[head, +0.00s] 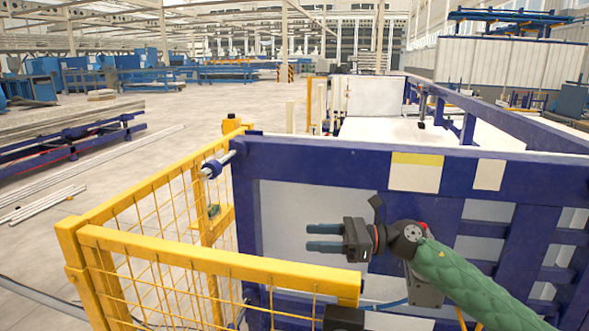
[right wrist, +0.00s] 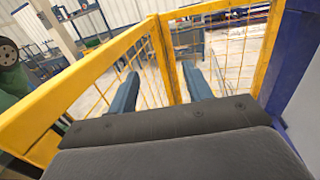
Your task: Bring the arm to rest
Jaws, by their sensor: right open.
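My right arm (head: 465,280), in a green quilted sleeve, comes in from the lower right of the head view. My right gripper (head: 310,237) points left in front of the blue machine frame (head: 340,160), above the yellow rail. Its two blue fingers are apart with nothing between them. In the right wrist view the open fingers (right wrist: 165,88) point toward the yellow mesh fence (right wrist: 120,65). I cannot tell whether they touch it. My left gripper is not in view.
The yellow fence (head: 210,262) forms a corner left of and below the gripper. A metal rod (head: 219,164) projects from the blue frame's left end. Pale pipes (head: 45,203) lie on the floor at left, near a loaded rack (head: 75,135). Open floor (head: 185,130) lies beyond the fence.

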